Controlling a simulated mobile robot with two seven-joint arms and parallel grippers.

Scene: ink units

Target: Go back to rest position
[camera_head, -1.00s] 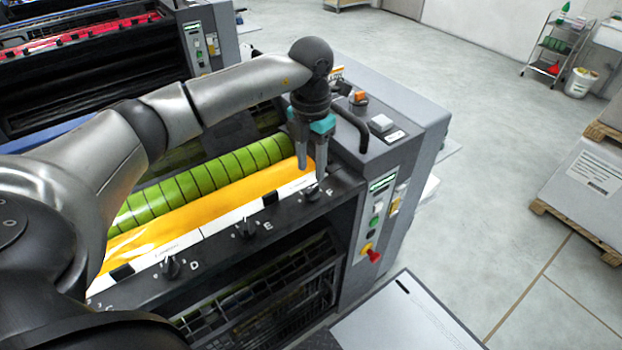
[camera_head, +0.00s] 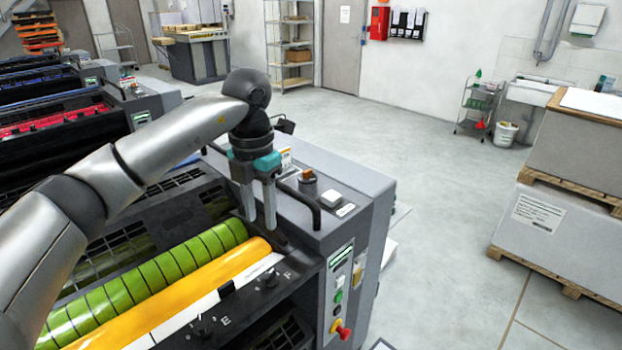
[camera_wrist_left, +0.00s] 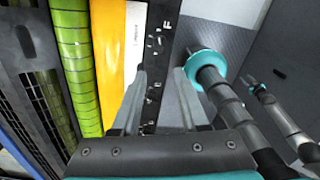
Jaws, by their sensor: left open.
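My left arm comes in from the left in the head view. Its gripper (camera_head: 260,215) points down over the right end of the press's rollers, with its two fingers apart and nothing between them. In the left wrist view, the same open gripper (camera_wrist_left: 160,75) is over the black front rail (camera_wrist_left: 152,105), near the letter F. I cannot tell whether the fingertips touch the press. In the wrist view, dark jointed parts with teal rings (camera_wrist_left: 207,66) show at the right; they may be my right arm. No right gripper shows clearly.
The press has a green roller (camera_head: 150,280), a yellow roller (camera_head: 190,290) and a grey end housing (camera_head: 350,220) with a black handle (camera_head: 310,205) close beside the gripper. Stacked pallets (camera_head: 545,215) stand at the right. The floor (camera_head: 430,170) between is clear.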

